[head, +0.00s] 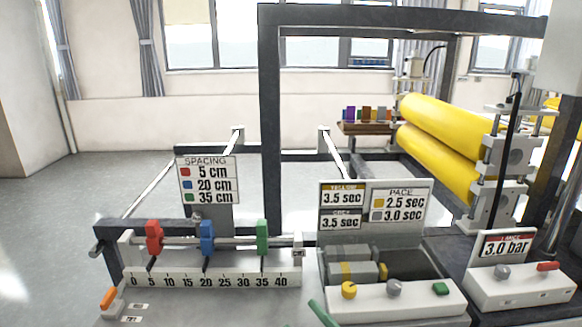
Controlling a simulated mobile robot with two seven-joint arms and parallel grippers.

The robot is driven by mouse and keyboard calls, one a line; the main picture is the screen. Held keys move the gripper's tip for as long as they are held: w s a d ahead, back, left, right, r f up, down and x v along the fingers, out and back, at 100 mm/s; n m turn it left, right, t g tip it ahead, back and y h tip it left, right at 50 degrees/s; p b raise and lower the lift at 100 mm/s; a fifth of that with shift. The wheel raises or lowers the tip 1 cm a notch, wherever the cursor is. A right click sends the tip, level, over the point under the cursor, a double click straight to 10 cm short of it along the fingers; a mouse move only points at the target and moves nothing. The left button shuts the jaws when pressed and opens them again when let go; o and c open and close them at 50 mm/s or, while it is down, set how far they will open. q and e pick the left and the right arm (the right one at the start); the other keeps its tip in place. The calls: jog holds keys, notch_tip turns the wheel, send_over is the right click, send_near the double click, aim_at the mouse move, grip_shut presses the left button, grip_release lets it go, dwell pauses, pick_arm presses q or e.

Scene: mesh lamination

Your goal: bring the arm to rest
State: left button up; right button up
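Neither of my grippers nor any clear part of my arms shows in the head view. The spacing rail (225,277) has a scale from 0 to 40. Its red slider (153,238) stands near 5, the blue slider (207,237) near 20 and the green slider (262,237) near 35. The spacing sign (208,181) behind it reads red 5 cm, blue 20 cm, green 35 cm.
A 3.0 bar box (520,288) stands at right. A green bar (322,313) is at the bottom edge. Left floor is clear.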

jog(key=s+d+f+m+g+h+p, duration=0.1)
jog(key=s+d+f+m+h, duration=0.2)
jog(key=d+f+m+h, duration=0.4)
jog(key=s+d+f+m+g+h, duration=0.2)
jog(key=s+f+m, duration=0.15)
jog(key=f, duration=0.55)
jog(key=s+d+f+m+g+h, duration=0.2)
jog(key=s+d+f+m+g, duration=0.2)
jog(key=s+f, duration=0.6)
jog(key=shift+s+d+m+g+p, duration=0.35)
jog(key=shift+s+d+m, duration=0.25)
jog(key=shift+s, duration=0.25)
